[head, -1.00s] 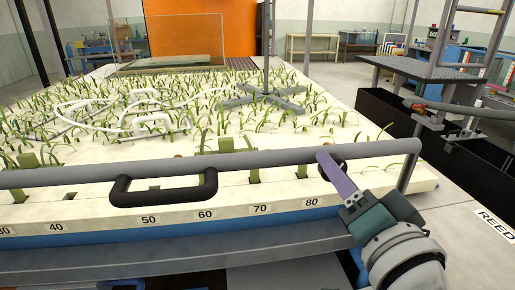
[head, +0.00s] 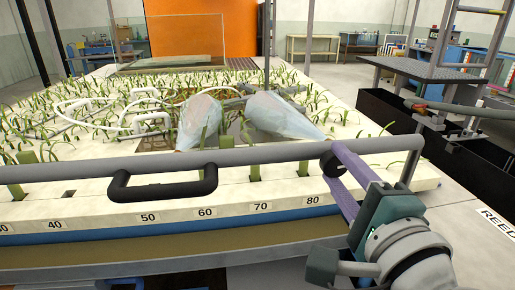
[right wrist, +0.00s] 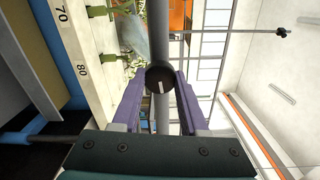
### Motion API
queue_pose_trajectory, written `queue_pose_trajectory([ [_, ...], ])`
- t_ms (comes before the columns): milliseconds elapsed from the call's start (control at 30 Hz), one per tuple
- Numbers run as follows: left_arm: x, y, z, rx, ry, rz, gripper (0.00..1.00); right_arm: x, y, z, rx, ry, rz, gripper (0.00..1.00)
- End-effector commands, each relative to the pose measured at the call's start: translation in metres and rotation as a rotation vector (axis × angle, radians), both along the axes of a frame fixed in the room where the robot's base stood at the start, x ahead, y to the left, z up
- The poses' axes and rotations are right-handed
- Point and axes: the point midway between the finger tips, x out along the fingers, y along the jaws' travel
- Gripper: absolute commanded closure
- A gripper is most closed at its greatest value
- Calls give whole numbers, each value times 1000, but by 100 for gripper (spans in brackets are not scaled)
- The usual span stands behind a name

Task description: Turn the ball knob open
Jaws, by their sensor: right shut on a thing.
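The ball knob (head: 331,163) is a dark round knob on the grey rail at the front of the planted flume bed. The right wrist view shows it face on, and the knob (right wrist: 160,80) bears a white line that runs nearly upright there. My right gripper (head: 340,168) has purple fingers and is shut on the knob. In the wrist view its two fingers (right wrist: 160,90) stand on either side of the knob. My left gripper is not in view.
Two pale translucent plumes (head: 201,118) (head: 284,115) stand over the bed behind the rail. A black handle (head: 163,188) hangs on the rail left of my gripper. A scale with numbers (head: 205,212) runs along the bed's front edge.

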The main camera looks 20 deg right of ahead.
Motion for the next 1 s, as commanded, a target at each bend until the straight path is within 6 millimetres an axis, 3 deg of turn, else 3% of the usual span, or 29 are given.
queue_pose_trajectory([
  [333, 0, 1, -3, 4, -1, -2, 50, 0, 0, 0, 124, -29, 1, 100],
  [867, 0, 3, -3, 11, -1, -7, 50, 0, 0, 0, 143, -33, 0, 100],
  [900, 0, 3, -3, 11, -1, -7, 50, 0, 0, 0, 143, -33, 0, 52],
  [1000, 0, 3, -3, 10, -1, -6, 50, 0, 0, 0, 143, -34, 0, 41],
])
